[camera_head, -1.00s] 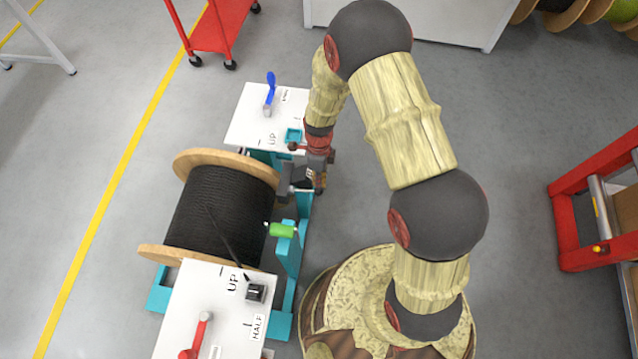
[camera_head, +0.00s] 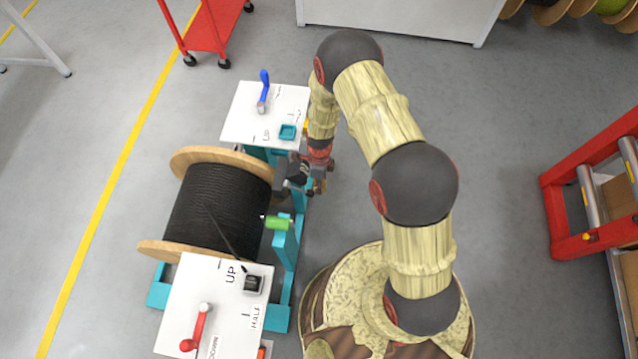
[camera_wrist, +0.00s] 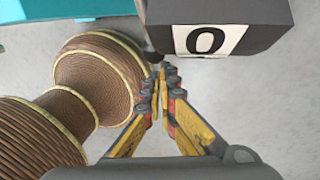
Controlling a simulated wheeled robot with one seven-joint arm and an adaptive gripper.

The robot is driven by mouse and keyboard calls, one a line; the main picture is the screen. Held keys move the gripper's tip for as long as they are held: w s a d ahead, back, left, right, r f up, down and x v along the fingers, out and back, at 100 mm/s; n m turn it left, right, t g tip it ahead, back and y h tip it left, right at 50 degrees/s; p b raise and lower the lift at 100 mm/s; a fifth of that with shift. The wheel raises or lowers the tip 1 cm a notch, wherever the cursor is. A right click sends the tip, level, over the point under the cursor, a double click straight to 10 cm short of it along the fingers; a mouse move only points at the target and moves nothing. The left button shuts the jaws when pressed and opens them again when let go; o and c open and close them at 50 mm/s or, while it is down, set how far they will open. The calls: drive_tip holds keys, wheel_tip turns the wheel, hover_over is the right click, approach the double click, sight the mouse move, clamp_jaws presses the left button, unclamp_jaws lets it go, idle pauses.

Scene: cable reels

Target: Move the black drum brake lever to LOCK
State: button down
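A thin black lever (camera_head: 228,238) rises from a small dark base on the near white panel (camera_head: 190,285) and leans toward the black cable drum (camera_head: 218,208). UP and HALF are printed near its base; I cannot read a LOCK mark. My gripper (camera_head: 287,180) is at the drum's right side, away from this lever. In the wrist view, my gripper's fingers (camera_wrist: 163,72) meet at the tips and look shut, with nothing visible between them. A dark box (camera_wrist: 262,24) with a white O label is just beyond them. I cannot tell which part of the stand it is.
A red lever (camera_head: 198,328) is on the near panel. A green handle (camera_head: 277,222) sticks out beside the drum on the teal stand (camera_head: 286,250).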

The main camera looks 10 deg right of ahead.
drive_tip(key=shift+a+f, duration=0.2)
drive_tip(key=shift+f, duration=0.8)
drive_tip(key=s+d+r+p, duration=0.1)
drive_tip(key=d+r+p, duration=0.4)
drive_tip(key=d+r, duration=0.3)
drive_tip(key=shift+d+r, duration=0.35)
drive_tip(key=shift+d, duration=1.15)
